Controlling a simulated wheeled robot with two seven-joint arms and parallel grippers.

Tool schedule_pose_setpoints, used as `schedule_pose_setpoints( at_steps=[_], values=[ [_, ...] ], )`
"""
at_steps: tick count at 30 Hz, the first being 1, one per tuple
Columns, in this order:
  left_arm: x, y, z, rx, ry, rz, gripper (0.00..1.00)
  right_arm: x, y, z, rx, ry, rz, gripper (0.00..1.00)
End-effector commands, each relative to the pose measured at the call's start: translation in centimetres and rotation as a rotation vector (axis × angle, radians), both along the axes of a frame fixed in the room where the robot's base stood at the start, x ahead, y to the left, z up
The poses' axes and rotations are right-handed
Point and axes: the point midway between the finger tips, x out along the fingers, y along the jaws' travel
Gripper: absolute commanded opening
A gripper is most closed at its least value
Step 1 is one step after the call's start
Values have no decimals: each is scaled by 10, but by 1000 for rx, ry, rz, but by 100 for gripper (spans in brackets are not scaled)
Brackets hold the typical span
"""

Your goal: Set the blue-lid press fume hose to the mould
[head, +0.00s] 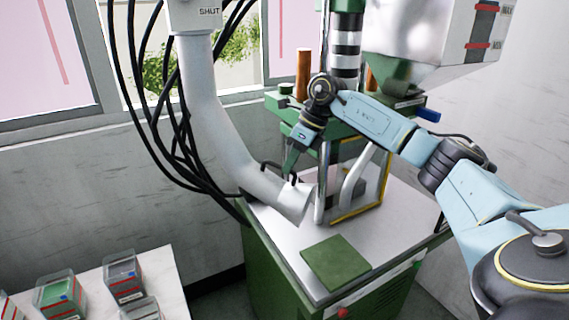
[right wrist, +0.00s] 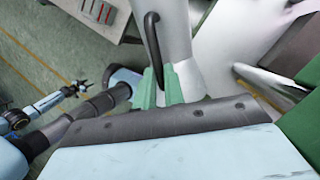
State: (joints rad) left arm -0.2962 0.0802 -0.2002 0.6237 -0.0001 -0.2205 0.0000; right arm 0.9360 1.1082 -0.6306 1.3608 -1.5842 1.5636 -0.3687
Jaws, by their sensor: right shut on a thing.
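The fume hose (head: 215,110) is a thick pale grey tube hanging from a box marked SHUT and bending right at its lower end. Its open mouth (head: 300,205) is over the press table, beside the front column. My right gripper (head: 291,174) is shut on the black handle on the hose; the handle (right wrist: 152,40) also shows between the green fingers in the right wrist view. The green press (head: 325,120) stands behind it, with a small blue part (head: 428,115) at its right. The mould is not clearly visible behind the column and yellow-edged guard. A small arm end (right wrist: 83,88), apparently my left gripper, shows in the wrist view.
A green square pad (head: 336,262) lies on the front of the pale press table (head: 285,240). Black cables (head: 170,120) hang behind the hose. A white side table (head: 165,265) at lower left holds several clear boxes. The wall and windows are behind.

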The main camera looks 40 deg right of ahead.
Motion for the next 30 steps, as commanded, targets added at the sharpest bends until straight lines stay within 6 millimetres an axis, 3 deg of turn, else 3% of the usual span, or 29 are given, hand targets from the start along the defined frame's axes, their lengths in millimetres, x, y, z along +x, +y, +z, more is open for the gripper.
schedule_pose_setpoints(
  at_steps=[4,5,10,20,26,30],
  values=[
    [2,0,0,-1,-3,0,51,1,-3,3,-9,-7,-4,0],
    [2,0,0,-1,-3,0,51,2,-3,3,-9,-8,-4,12],
    [0,0,0,0,-1,0,51,2,-2,2,-9,-5,-4,32],
    [-5,0,-1,1,7,0,51,1,-2,4,-7,-3,-3,32],
    [-6,0,-2,1,9,0,51,-6,-13,31,-8,-7,-5,32],
    [-6,0,-2,1,9,0,51,-14,-24,62,-6,-8,-5,32]
  ],
)
